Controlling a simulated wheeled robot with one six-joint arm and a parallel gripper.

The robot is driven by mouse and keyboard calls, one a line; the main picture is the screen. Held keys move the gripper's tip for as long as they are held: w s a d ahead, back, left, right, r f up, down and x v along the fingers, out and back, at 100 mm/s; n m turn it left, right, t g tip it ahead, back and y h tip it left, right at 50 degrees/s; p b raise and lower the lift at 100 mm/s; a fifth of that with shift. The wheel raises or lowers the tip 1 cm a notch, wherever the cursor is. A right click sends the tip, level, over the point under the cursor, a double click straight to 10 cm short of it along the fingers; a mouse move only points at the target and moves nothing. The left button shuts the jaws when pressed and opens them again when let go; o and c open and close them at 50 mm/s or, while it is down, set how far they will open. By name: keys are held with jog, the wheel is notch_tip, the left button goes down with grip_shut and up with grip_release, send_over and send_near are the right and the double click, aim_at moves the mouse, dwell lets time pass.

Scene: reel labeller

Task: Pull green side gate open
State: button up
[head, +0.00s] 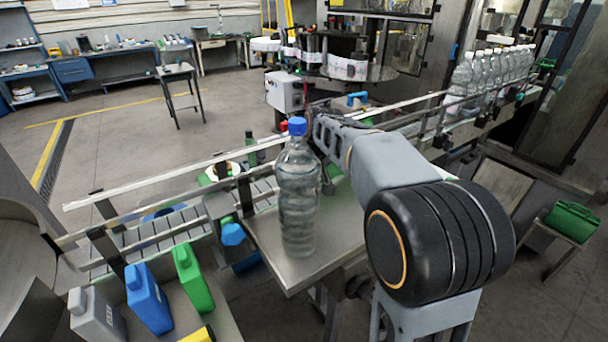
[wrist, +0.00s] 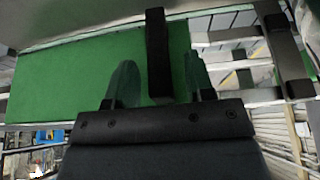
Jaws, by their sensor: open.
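The green side gate (wrist: 60,75) fills the left and middle of the wrist view as a flat green panel. A dark upright bar (wrist: 156,40), which looks like its handle, stands in front of the panel. My gripper (wrist: 159,62) is open, with one finger on each side of the bar. I cannot tell whether either finger touches it. In the head view my arm and a bottle hide the gripper, and I cannot make out the gate clearly there.
A clear bottle with a blue cap (head: 298,200) stands on a metal table (head: 265,240) beside my arm. A conveyor (head: 150,235) with rails runs behind it. Blue (head: 149,300), green (head: 193,280) and grey (head: 97,318) jugs stand at the lower left. Several clear bottles (head: 485,72) line the conveyor's right part.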

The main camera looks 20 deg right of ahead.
jog(key=shift+w+f, duration=0.2)
jog(key=shift+f, duration=0.3)
jog(key=shift+c, duration=0.2)
grip_shut()
